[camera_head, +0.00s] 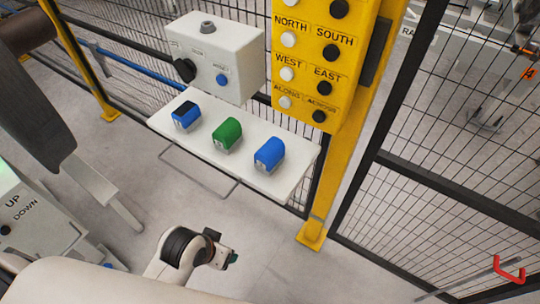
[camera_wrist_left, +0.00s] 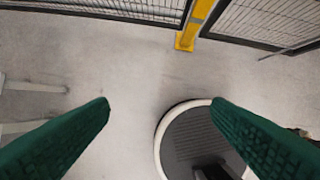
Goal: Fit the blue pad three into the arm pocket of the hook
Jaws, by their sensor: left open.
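Three pads sit in a row on a white shelf (camera_head: 290,188). They are a blue pad with a dark top (camera_head: 186,116), a green pad (camera_head: 227,134) and a plain blue pad (camera_head: 269,155) at the right end. I cannot read a number on any of them. My left gripper (camera_head: 229,260) is low in front of the shelf, apart from the pads. In the left wrist view its green fingers (camera_wrist_left: 160,110) are wide apart with nothing between them. A large grey piece (camera_head: 42,95) stands at the left; I cannot tell whether it is the hook. No arm pocket is identifiable.
A white control box (camera_head: 232,50) stands behind the shelf. A yellow panel (camera_head: 316,100) with black and white buttons rises beside it on a yellow post (camera_head: 318,215). Black mesh fencing (camera_head: 455,190) closes the right side. A grey box labelled UP and DOWN (camera_head: 40,240) is at lower left.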

